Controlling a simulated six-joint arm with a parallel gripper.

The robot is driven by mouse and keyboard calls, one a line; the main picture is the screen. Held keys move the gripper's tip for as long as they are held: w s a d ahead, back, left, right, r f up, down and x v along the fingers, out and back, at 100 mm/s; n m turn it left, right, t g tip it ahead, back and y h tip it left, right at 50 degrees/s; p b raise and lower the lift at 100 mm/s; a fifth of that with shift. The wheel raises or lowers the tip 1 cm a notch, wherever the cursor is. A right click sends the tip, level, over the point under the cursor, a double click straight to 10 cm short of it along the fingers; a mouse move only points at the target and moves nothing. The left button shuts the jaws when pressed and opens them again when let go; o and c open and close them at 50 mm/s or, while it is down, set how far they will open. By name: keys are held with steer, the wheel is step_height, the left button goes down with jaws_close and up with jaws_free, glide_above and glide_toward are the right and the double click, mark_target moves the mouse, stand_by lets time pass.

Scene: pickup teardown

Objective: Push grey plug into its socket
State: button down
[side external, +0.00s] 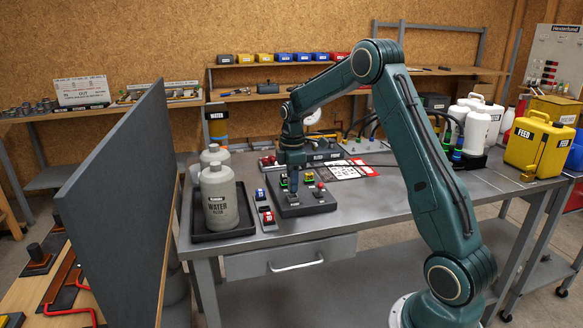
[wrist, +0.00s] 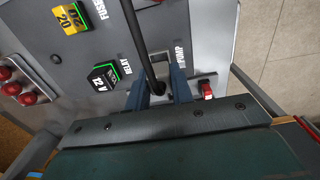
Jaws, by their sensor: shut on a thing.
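My gripper (side external: 293,187) points down over a dark grey panel (side external: 318,209) on the metal bench in the side external view. In the wrist view its two blue fingers (wrist: 163,92) are shut on a dark plug (wrist: 158,88), with a black cable running up the picture from it. The fingers hide most of the plug, and its grey colour is hard to make out. A pale rectangular outline (wrist: 160,58) beside the PUMP label, just past the fingers, may be the socket. I cannot tell whether the plug touches or enters it.
A relay (wrist: 105,76), a yellow fuse (wrist: 72,17) and a small red switch (wrist: 206,89) surround the fingers. Blue (side external: 260,194) and red (side external: 268,218) modules lie left of the panel. A tray (side external: 212,234) with grey bottles stands farther left. The bench's right front is clear.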

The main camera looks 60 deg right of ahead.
mark_target(293, 194)
steer(key=shift+s+a+f, duration=0.1)
steer(key=shift+f, duration=1)
steer(key=shift+s+f, duration=0.1)
steer(key=shift+f, duration=1)
stand_by(2.2)
steer(key=c, duration=1.1)
jaws_free()
steer(key=shift+w, duration=0.1)
steer(key=shift+a, duration=0.1)
steer(key=shift+w+r, duration=0.1)
steer(key=shift+r, duration=0.75)
steer(key=shift+t, duration=0.3)
steer(key=r, duration=1.3)
steer(key=shift+d+r, duration=0.35)
steer(key=shift+d, duration=0.05)
steer(key=shift+r, duration=0.25)
steer(key=shift+a, duration=0.1)
